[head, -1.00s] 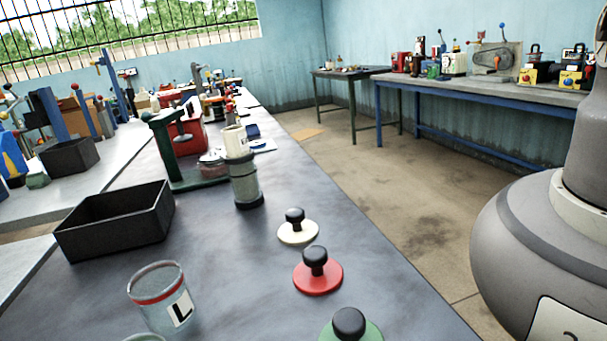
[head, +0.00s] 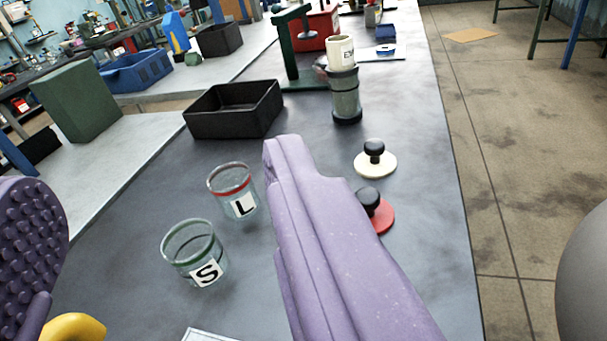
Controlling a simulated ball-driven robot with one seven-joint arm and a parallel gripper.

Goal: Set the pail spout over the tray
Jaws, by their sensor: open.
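My gripper (head: 158,165) shows as two purple fingers spread wide apart, the left one studded on its inner face. It is open with nothing between the fingertips. A black open-topped tray (head: 232,122) sits on the grey bench beyond the fingers. I cannot make out a pail with a spout for certain. A curved yellow part (head: 75,328) shows at the bottom left by the left finger, mostly cut off. A glass jar marked L (head: 232,190) with a red band and a glass jar marked S (head: 195,250) with a green band stand upright between the fingers in the picture.
A white lid (head: 376,164) and a partly covered red lid (head: 380,216), both black-knobbed, lie right of my right finger. A grey cylinder (head: 345,98) bearing a white cup (head: 340,52) stands beyond. A green stand (head: 292,50) is behind the tray. Bench surface between the jars and tray is clear.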

